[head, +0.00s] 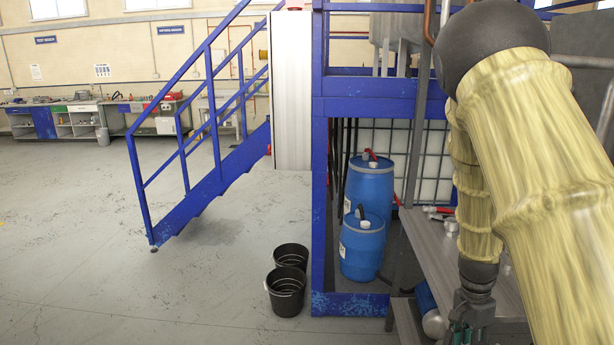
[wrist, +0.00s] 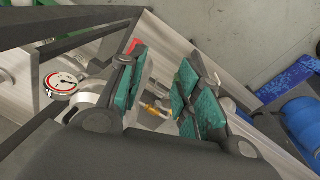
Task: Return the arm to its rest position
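My arm (head: 530,150), in a pale yellow ribbed cover with dark joints, fills the right side of the head view. It bends down to my gripper (head: 472,325), which is partly cut off at the bottom edge. In the wrist view my gripper (wrist: 160,95) shows two fingers with green pads, set apart with a clear gap between them. Nothing is held in the gap. Behind the gap, small brass-coloured fittings and a metal surface show, apart from the fingers as far as I can tell.
A grey metal bench (head: 445,250) lies beside my gripper. Blue drums (head: 362,245) stand in a blue frame (head: 320,200). Black buckets (head: 287,292) and blue stairs (head: 210,150) are further left. A pressure gauge (wrist: 62,84) is close to the gripper. The floor at left is clear.

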